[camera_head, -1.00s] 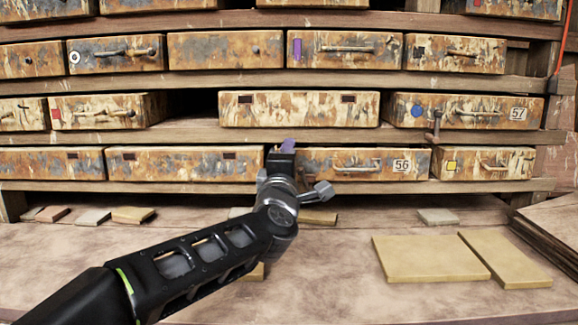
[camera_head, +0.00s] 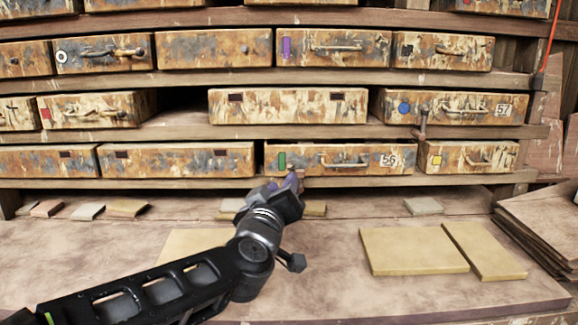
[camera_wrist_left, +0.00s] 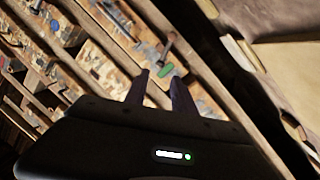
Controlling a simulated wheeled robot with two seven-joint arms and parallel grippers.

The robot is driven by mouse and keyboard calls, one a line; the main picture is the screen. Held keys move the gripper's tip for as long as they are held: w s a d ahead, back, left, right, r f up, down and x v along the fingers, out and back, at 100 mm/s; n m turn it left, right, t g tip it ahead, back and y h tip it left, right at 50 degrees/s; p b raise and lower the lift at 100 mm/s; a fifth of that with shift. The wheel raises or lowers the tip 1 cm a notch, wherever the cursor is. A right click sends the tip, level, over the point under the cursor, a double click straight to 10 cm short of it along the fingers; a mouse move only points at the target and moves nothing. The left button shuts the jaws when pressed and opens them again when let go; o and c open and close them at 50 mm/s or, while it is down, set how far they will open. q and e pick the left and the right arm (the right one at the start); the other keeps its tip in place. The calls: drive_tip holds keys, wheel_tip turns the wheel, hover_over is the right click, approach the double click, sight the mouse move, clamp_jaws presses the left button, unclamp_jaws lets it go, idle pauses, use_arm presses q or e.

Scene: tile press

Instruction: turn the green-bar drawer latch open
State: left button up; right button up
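The green-bar drawer (camera_head: 342,158) is in the lowest row, shut, with a handle and the number 56. Its green bar (camera_head: 282,160) is at its left end. My left gripper (camera_head: 292,181) is just below and right of the bar, in front of the shelf edge. In the left wrist view its two fingers (camera_wrist_left: 160,82) are apart with nothing between them, and the green bar (camera_wrist_left: 166,71) shows just beyond. A brown latch (camera_wrist_left: 169,45) lies near the drawer's lower edge; in the head view it is mostly hidden behind the gripper. My right gripper is out of view.
Drawer 57 (camera_head: 470,106), with a blue dot, has a brown latch (camera_head: 421,122) at its lower left. Flat yellow tiles (camera_head: 412,250) lie on the table at right. A stack of boards (camera_head: 545,220) stands at the right edge. An open gap (camera_head: 180,105) is in the middle row.

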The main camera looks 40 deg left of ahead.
use_arm(q)
drive_tip(key=shift+f+m, duration=0.2)
drive_tip(key=shift+m, duration=1)
drive_tip(key=shift+w, duration=0.1)
drive_tip(key=b+x, duration=0.1)
drive_tip(key=x, duration=0.6)
drive_tip(key=shift+w+b, duration=0.3)
drive_tip(key=shift+a, duration=0.15)
drive_tip(key=shift+c, duration=0.3)
clamp_jaws()
